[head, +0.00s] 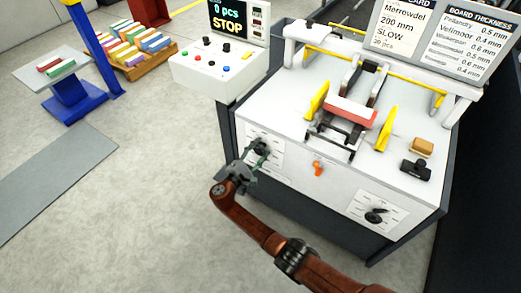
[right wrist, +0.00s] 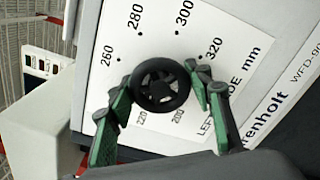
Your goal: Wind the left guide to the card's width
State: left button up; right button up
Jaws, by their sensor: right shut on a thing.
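The left guide's black handwheel (right wrist: 161,84) sits on a dial plate marked in mm, from 200 and 220 round to 320. In the head view the handwheel (head: 260,147) is on the machine's front, at its left end. My right gripper (head: 254,162) has its green-padded fingers on both sides of the wheel, shut on it. The pointer cannot be made out. The yellow left guide (head: 317,100) stands on the machine top, left of the red-and-white card stack (head: 351,110). The yellow right guide (head: 385,128) stands right of it. My left gripper is out of view.
An order sign (head: 398,28) reads 200 mm, SLOW. A control box (head: 220,60) shows 0 pcs, STOP.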

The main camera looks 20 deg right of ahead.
jog(key=n+p, duration=0.2)
jog(key=n, duration=0.3)
jog(key=shift+d, duration=0.1)
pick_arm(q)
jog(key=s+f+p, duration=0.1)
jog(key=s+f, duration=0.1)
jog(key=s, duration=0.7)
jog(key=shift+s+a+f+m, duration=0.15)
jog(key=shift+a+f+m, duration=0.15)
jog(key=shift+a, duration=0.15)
pick_arm(e)
jog(key=shift+s+f+n, duration=0.1)
jog(key=shift+n, duration=2)
pick_arm(q)
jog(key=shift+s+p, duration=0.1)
jog(key=shift+p, duration=0.2)
pick_arm(e)
jog(key=o, duration=1)
jog(key=shift+o, duration=0.9)
jog(key=shift+a, duration=0.2)
jog(key=v, duration=1.1)
jog(key=shift+s+a, duration=0.3)
